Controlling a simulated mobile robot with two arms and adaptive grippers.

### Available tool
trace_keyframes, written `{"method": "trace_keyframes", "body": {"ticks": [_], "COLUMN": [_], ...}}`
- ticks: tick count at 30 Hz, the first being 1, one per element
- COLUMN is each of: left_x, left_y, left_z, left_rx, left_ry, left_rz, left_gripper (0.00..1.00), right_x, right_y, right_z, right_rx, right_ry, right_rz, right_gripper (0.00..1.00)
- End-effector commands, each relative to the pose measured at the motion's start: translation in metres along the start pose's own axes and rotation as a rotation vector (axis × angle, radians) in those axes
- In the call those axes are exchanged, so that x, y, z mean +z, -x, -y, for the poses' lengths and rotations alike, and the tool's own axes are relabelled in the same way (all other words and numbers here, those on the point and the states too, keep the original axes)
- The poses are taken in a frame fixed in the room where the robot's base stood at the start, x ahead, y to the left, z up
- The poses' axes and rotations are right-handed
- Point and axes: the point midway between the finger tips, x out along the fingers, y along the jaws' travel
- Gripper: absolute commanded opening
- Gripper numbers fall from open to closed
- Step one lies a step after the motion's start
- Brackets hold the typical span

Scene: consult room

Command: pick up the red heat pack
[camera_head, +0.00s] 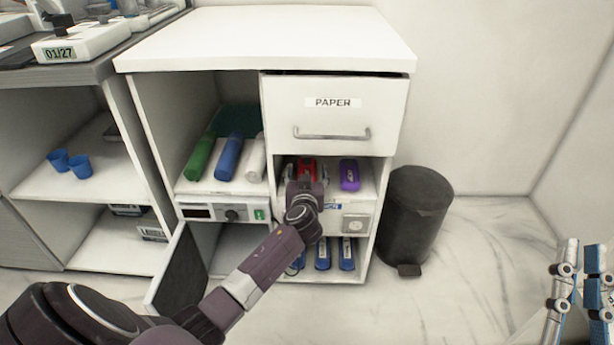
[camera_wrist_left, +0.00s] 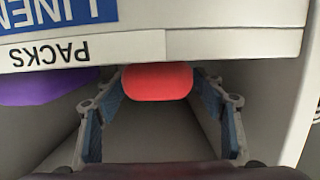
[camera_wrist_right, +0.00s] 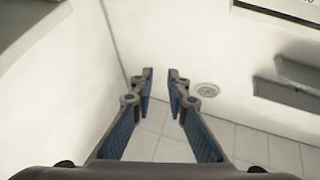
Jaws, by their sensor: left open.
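The red heat pack (camera_head: 307,168) lies in the packs compartment under the PAPER drawer, partly hidden by my left arm. In the left wrist view the red heat pack (camera_wrist_left: 158,82) shows between the two fingers, near their tips. My left gripper (camera_wrist_left: 159,78) is open, with a finger on each side of the pack; I cannot tell whether either touches it. In the head view my left gripper (camera_head: 306,174) reaches into the compartment. My right gripper (camera_head: 582,246) is far to the right, away from the cabinet, open and empty in its wrist view (camera_wrist_right: 160,75).
A purple pack (camera_head: 349,175) lies right of the red one. The compartment's walls and the PAPER drawer (camera_head: 335,112) enclose the left gripper closely. Green (camera_head: 202,157), blue (camera_head: 229,156) and white rolls lie in the left bay. A dark bin (camera_head: 414,215) stands right of the cabinet.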

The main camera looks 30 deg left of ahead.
Motion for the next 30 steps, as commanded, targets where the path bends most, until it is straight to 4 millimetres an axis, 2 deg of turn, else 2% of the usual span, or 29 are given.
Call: {"method": "trace_keyframes", "body": {"ticks": [5,12,26,30], "left_x": [-0.0002,-0.0003,0.0000,-0.0012], "left_y": [-0.0076,-0.0077,-0.0074,-0.0075], "left_z": [-0.0003,-0.0002,-0.0002,-0.0003], "left_rx": [0.001,0.001,0.001,0.001], "left_ry": [0.001,0.001,0.001,0.001], "left_rz": [0.000,0.000,0.000,-0.002], "left_gripper": [0.63,0.62,0.11,0.10], "right_x": [-0.0120,-0.0130,-0.0124,-0.0124], "right_y": [0.0005,0.0003,0.0004,0.0004], "right_z": [0.0012,0.0013,0.0012,0.0012], "right_rx": [-0.002,-0.002,-0.002,-0.002], "right_ry": [-0.002,-0.002,-0.002,-0.002], "right_rz": [-0.056,-0.059,-0.058,-0.057], "right_gripper": [0.15,0.15,0.15,0.15]}}
